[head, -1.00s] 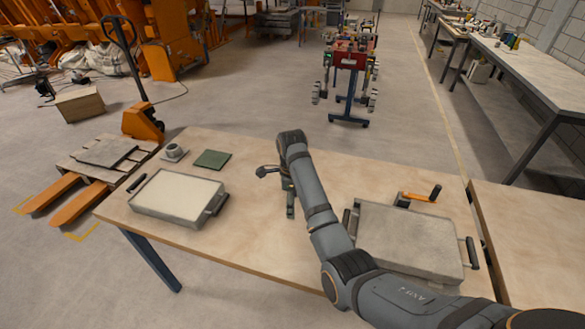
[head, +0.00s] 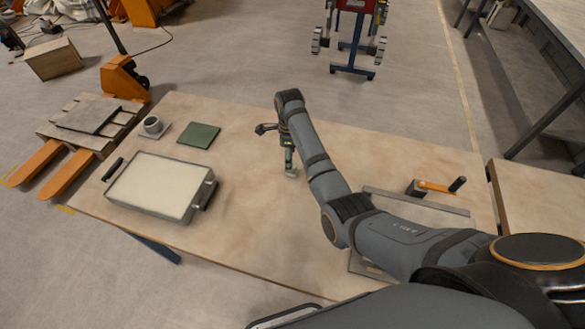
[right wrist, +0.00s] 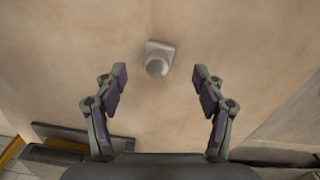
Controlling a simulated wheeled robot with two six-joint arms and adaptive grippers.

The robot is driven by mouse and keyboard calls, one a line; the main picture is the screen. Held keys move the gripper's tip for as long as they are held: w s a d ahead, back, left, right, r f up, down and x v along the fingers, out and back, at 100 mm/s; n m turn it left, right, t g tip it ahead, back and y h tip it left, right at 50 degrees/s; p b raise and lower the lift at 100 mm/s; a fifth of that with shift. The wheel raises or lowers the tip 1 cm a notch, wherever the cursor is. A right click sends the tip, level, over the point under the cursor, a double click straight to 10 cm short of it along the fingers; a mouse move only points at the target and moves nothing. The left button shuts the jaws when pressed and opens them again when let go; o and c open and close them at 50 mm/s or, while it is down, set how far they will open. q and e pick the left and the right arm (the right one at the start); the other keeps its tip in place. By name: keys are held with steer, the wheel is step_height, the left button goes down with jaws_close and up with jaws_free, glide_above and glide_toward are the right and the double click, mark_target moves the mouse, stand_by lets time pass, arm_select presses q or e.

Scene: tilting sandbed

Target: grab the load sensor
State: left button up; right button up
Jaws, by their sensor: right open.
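A small pale grey piece with a square base and a rounded top, which looks like the load sensor (right wrist: 157,60), lies on the table in the right wrist view. It sits between and slightly beyond the fingertips of my right gripper (right wrist: 160,72), which is open with nothing between its fingers. In the head view my right gripper (head: 289,155) points down over the middle of the table. A pale bit, likely the same sensor (head: 292,173), shows at its fingertips. My left gripper is not in view.
A sand-filled tray (head: 210,190) stands at the left of the table (head: 245,220). Behind it are a green square pad (head: 199,135) and a cup-like piece on a square base (head: 152,126). An orange-handled crank (head: 436,187) stands by a right-hand tray, mostly hidden by my arm.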

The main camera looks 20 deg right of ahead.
steer(key=shift+s+f, duration=0.15)
steer(key=shift+f, duration=0.2)
steer(key=f, duration=0.2)
steer(key=f+p, duration=0.1)
steer(key=f, duration=0.1)
steer(key=shift+s+d, duration=0.15)
steer(key=shift+d, duration=0.15)
steer(key=shift+f, duration=0.2)
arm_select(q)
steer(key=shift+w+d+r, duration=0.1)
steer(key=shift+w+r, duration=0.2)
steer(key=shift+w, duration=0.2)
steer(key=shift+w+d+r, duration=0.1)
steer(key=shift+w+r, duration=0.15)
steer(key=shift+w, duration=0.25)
arm_select(e)
steer(key=c, duration=1.4)
